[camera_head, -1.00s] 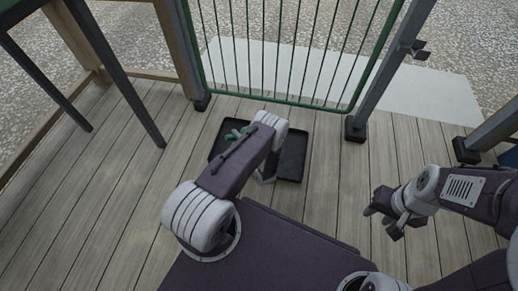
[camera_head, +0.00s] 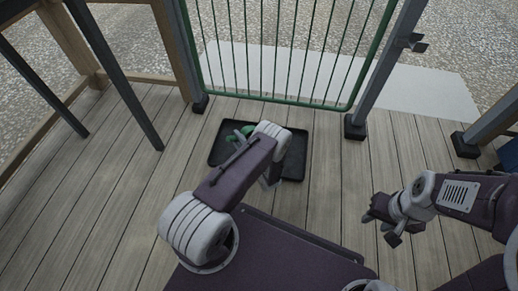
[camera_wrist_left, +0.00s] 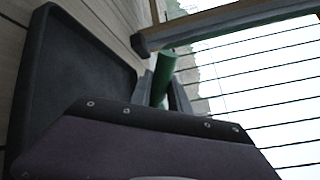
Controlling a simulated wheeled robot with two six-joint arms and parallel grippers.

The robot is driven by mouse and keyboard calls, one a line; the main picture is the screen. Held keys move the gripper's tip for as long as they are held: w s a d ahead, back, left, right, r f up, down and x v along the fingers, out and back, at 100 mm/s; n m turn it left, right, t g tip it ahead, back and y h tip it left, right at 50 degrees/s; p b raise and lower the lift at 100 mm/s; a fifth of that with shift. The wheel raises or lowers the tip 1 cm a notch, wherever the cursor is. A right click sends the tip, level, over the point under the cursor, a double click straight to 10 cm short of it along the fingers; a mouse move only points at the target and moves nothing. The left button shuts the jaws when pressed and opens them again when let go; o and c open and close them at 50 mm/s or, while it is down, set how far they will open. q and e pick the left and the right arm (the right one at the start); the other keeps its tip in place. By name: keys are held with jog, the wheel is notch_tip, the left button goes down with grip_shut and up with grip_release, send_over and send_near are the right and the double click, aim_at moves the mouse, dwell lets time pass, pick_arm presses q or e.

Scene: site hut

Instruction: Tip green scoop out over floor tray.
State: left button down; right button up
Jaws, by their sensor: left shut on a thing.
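The black floor tray (camera_head: 290,165) lies on the deck in front of the gate; it also shows at the left of the left wrist view (camera_wrist_left: 75,60). My left gripper (camera_head: 236,137) is over the tray and shut on the green scoop (camera_head: 246,130). In the left wrist view the scoop's green handle (camera_wrist_left: 163,75) stands between the fingers; the rest of it is hidden there. My left arm covers part of the tray. I cannot make out any contents in the scoop or tray. My right gripper (camera_head: 381,228) is open and empty, to the right above the deck.
A green barred gate (camera_head: 290,50) between posts stands just behind the tray. A dark-legged table (camera_head: 110,65) is at the left. The deck boards between the tray and my right gripper are clear.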

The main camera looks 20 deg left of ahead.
pick_arm(q)
jog(key=shift+s+d+r+t+y, duration=0.2)
jog(key=shift+d+t+y, duration=0.1)
jog(key=shift+d+y, duration=0.2)
jog(key=shift+s+d+r+t+y, duration=0.1)
jog(key=shift+s+d+t+y, duration=0.1)
jog(key=shift+d+t+y, duration=0.25)
dwell(0.6)
